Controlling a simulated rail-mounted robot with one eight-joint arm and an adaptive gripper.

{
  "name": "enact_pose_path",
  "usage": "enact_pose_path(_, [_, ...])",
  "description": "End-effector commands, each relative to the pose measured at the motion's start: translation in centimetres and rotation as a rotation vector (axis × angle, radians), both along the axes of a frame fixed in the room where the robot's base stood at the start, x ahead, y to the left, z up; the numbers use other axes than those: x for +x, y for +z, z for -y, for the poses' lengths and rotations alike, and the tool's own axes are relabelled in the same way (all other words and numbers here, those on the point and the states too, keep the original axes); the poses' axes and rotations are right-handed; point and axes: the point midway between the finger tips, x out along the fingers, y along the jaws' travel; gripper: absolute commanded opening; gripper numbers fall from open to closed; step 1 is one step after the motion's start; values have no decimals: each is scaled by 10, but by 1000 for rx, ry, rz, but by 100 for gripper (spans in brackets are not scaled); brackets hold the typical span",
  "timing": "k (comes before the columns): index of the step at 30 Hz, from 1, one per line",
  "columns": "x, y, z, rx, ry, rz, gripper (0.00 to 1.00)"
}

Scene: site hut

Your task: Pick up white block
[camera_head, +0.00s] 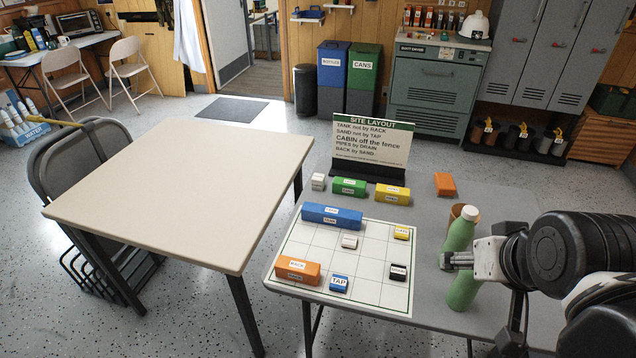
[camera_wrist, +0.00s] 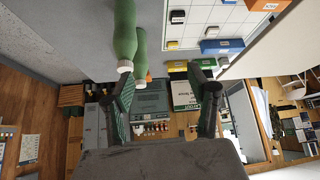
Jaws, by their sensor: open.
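One small white block (camera_head: 318,182) stands at the table's far left corner, left of a green block. It also shows in the wrist view (camera_wrist: 223,61), beyond the right fingertip. A second small white block (camera_head: 349,241) sits on the white grid sheet (camera_head: 340,300), in front of the long blue block. My gripper (camera_head: 452,261) is at the right of the table, away from both white blocks. In the wrist view its fingers (camera_wrist: 163,85) are apart with nothing held between them. In the head view it overlaps a green bottle (camera_head: 461,238); the wrist view shows the bottle outside the left finger.
The grid also holds a long blue block (camera_head: 332,216), an orange block (camera_head: 298,270), a blue TAP block (camera_head: 339,284), a black block (camera_head: 398,272) and a yellow block (camera_head: 402,232). Green (camera_head: 349,187), yellow (camera_head: 392,194) and orange (camera_head: 445,184) blocks stand behind, near a sign (camera_head: 371,142).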

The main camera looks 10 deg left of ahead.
Motion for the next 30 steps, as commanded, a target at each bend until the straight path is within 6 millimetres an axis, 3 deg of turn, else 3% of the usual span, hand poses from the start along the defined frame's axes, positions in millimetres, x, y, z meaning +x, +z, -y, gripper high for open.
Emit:
enact_pose_path(6, [5, 5, -1, -6, 12, -6, 54])
enact_pose_path(11, [30, 27, -8, -32, 67, -33, 54])
enact_pose_path(21, [114, 76, -32, -117, 250, -119, 54])
enact_pose_path(30, [194, 98, -61, -185, 416, -191, 54])
